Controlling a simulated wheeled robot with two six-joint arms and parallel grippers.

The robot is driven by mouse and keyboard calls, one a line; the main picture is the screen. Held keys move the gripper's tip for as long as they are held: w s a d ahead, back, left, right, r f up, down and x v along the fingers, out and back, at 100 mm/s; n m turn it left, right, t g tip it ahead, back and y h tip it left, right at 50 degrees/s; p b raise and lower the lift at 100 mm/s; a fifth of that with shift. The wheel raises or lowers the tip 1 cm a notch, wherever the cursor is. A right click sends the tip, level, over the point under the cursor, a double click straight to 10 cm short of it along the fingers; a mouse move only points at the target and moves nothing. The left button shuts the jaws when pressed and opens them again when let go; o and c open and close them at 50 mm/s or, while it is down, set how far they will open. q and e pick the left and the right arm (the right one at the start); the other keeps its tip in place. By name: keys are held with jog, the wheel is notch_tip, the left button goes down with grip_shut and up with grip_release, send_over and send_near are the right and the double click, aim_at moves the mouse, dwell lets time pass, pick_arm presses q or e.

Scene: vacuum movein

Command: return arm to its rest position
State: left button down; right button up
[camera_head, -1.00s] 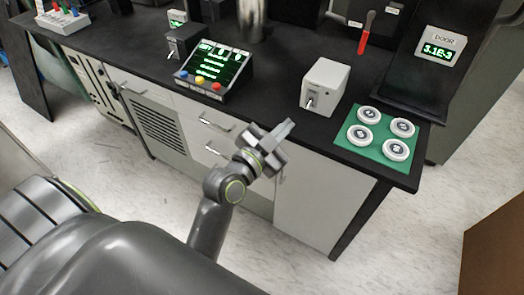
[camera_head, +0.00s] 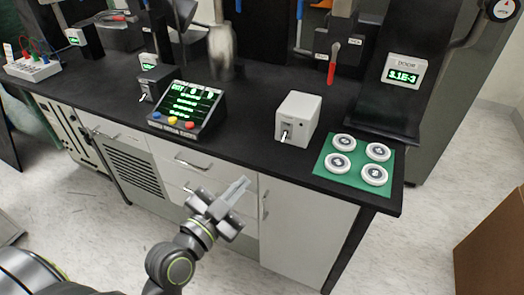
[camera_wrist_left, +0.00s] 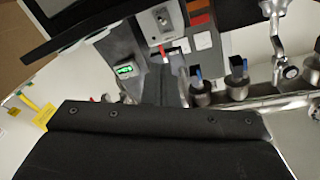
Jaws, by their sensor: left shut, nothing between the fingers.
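My left gripper (camera_head: 238,187) comes in from the lower left in the head view. Its pale fingers are shut with nothing between them, in front of the bench's drawers and apart from them as far as I can see. The arm behind it is bent, with grey joints and a green ring. My right arm and gripper are not in view. The left wrist view shows no clear fingertips; a large dark panel fills its lower part.
The black bench (camera_head: 285,172) carries a button console (camera_head: 188,108), a grey switch box (camera_head: 299,118), and a green mat (camera_head: 329,171) with several white discs. A door readout (camera_head: 403,72) stands at right. A brown box (camera_head: 490,235) stands lower right. Floor between is clear.

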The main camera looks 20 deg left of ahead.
pick_arm(q)
notch_tip(320, 180, down, 28)
jog(key=a+n+g+y+p, duration=0.3)
jog(key=n+g, duration=0.1)
jog(key=g, duration=0.3)
jog(key=s+a+f+n+g+p, duration=0.1)
jog(key=s+f+g, duration=0.1)
jog(key=s+f, duration=0.45)
jog(key=s+a+f+n+g+p, duration=0.15)
jog(key=s+f, duration=0.25)
jog(key=f, duration=0.5)
jog(key=s+a+f+g, duration=0.1)
jog(key=s+f+g, duration=0.1)
jog(key=s, duration=0.5)
jog(key=s+a+f+n+g+y+p, duration=0.1)
jog(key=s+a+f+g, duration=0.1)
jog(key=s+f, duration=0.3)
jog(key=s+a+f+g+p, duration=0.1)
jog(key=s+f+g, duration=0.1)
jog(key=s, duration=0.8)
jog(key=shift+s+a+f+y, duration=0.3)
jog(key=shift+a+f, duration=0.1)
jog(key=shift+f, duration=0.25)
jog(key=shift+n, duration=0.25)
